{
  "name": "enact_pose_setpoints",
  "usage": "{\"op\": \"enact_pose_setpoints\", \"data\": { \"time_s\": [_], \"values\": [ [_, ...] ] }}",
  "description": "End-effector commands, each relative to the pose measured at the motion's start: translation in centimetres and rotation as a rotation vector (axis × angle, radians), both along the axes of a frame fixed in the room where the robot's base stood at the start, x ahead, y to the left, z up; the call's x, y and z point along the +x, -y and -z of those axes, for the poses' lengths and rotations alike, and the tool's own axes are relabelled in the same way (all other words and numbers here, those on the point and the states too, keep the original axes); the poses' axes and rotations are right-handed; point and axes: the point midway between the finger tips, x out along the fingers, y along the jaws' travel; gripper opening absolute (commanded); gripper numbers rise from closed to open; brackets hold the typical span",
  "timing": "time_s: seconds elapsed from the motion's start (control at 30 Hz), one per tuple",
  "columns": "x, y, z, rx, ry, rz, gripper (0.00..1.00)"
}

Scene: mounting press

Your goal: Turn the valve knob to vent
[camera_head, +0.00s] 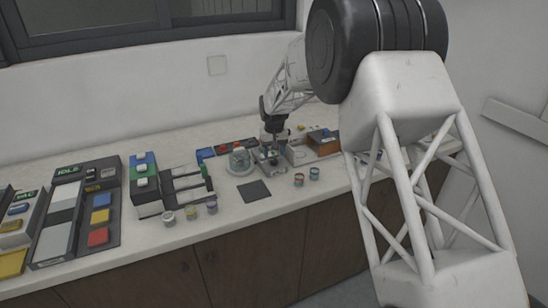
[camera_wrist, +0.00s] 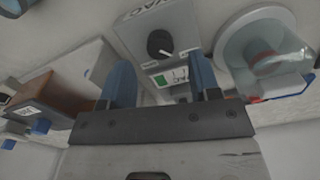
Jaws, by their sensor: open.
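The valve knob (camera_wrist: 159,43) is a round black knob on a pale grey box (camera_wrist: 138,30) with VAC lettering. A pale pointer mark shows toward the lower right of the knob. A small green and white panel (camera_wrist: 172,77) is on the same box. My gripper (camera_wrist: 162,82) is open, its two blue fingers apart with nothing between them. The knob appears beyond the fingertips, apart from them. In the head view my gripper (camera_head: 272,136) hangs over the small grey unit at the back of the counter; the knob is too small to make out there.
A clear domed vessel (camera_head: 239,160) stands just left of my gripper; it also shows in the wrist view (camera_wrist: 268,62). A brown-topped box (camera_head: 323,141) is to the right. Small jars (camera_head: 299,180) and a dark mat (camera_head: 254,191) lie in front. Equipment fills the left counter.

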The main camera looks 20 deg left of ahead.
Motion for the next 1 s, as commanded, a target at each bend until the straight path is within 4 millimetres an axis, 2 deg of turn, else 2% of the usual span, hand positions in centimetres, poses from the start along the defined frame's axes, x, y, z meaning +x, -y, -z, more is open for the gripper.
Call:
{"op": "enact_pose_setpoints", "data": {
  "time_s": [0.1,0.33,1.0],
  "values": [
    [0.0,0.0,-1.7,0.001,0.002,0.0,0.57],
    [0.0,0.0,-3.8,0.001,0.001,0.0,0.57],
    [0.0,0.2,-4.4,0.001,0.001,0.001,0.57]
  ]
}}
